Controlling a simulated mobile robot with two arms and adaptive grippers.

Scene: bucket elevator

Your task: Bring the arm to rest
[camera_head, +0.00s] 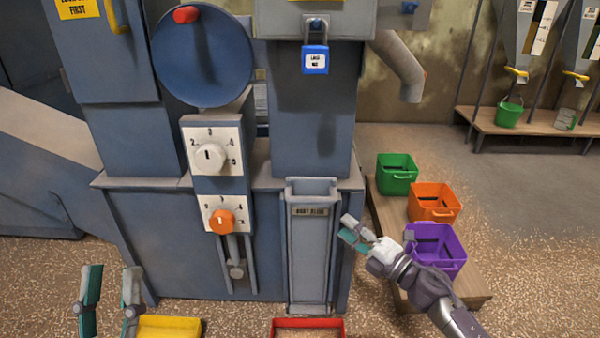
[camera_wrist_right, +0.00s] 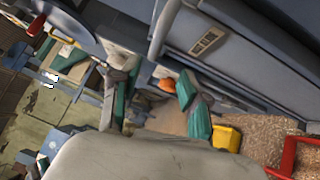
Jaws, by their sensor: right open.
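My right gripper (camera_head: 357,232) is in front of the grey machine, just right of the narrow boot slide (camera_head: 310,255). Its fingers are apart and nothing shows between them. The same fingers show in the right wrist view (camera_wrist_right: 160,105), with a gap between them. My left gripper (camera_head: 110,295) is at the lower left of the head view, low in front of the machine. Its two fingers stand well apart with only floor showing between them.
Green (camera_head: 397,174), orange (camera_head: 433,203) and purple (camera_head: 435,248) bins stand on a low wooden bench, the purple one close to my right arm. A yellow tray (camera_head: 168,328) and a red tray (camera_head: 308,329) lie at the bottom. Open floor (camera_head: 520,220) is at right.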

